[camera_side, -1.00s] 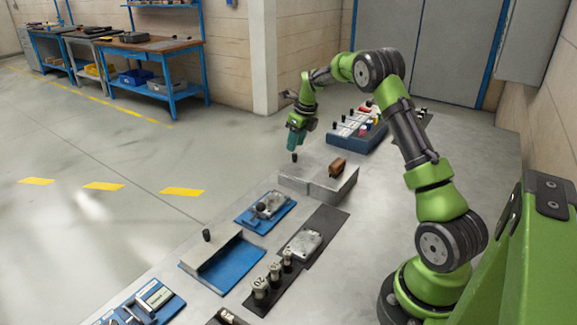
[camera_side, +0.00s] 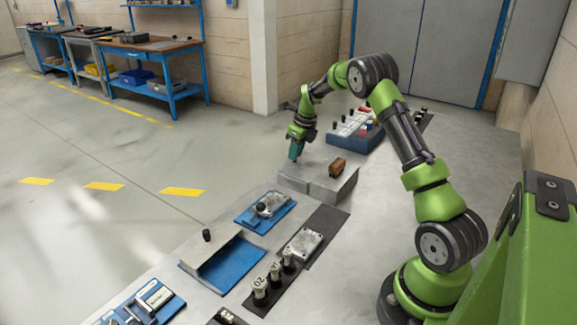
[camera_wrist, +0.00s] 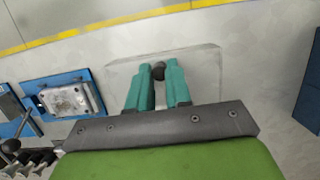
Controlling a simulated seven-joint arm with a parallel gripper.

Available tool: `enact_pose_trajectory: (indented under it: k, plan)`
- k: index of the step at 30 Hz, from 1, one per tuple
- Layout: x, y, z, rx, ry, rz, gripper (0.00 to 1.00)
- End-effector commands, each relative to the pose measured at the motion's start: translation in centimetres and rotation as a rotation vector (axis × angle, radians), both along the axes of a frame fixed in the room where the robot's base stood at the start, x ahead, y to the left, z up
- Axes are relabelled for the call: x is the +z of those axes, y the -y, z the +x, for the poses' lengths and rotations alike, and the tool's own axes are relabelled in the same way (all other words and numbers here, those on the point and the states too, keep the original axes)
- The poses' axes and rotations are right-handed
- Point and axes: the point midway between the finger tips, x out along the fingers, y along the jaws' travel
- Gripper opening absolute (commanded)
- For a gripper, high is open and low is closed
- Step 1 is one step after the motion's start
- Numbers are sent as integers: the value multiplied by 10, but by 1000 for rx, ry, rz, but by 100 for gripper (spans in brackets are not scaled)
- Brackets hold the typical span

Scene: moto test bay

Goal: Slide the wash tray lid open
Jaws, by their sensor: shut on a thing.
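A low grey box, which I take as the wash tray (camera_side: 335,189), stands on the bench in the side view. Its grey lid (camera_side: 291,177) also shows as a pale flat plate in the wrist view (camera_wrist: 207,68). A small dark knob (camera_wrist: 158,70) stands up from this lid. My gripper (camera_side: 294,158) points down at the lid's far left part, its teal fingers shut on the knob. In the wrist view the fingertips (camera_wrist: 158,73) hold it from both sides.
In front are a blue fixture (camera_side: 250,222), another blue tray (camera_side: 232,268) and a dark knob (camera_side: 206,236). Open floor lies left.

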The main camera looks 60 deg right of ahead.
Motion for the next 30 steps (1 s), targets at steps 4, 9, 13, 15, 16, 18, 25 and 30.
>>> enact_pose_trajectory:
  k: [4,9,13,15,16,18,25,30]
  plan:
    - [1,0,-3,0,0,0,2]
    - [1,0,-16,-1,0,0,2]
    - [1,0,-25,-1,1,-1,2]
    - [1,0,-30,-1,0,0,2]
    - [1,0,-32,-1,1,-1,2]
    - [1,1,-37,-1,1,-1,2]
    - [1,1,-52,-1,2,-1,2]
    - [2,0,-64,-1,2,-1,2]
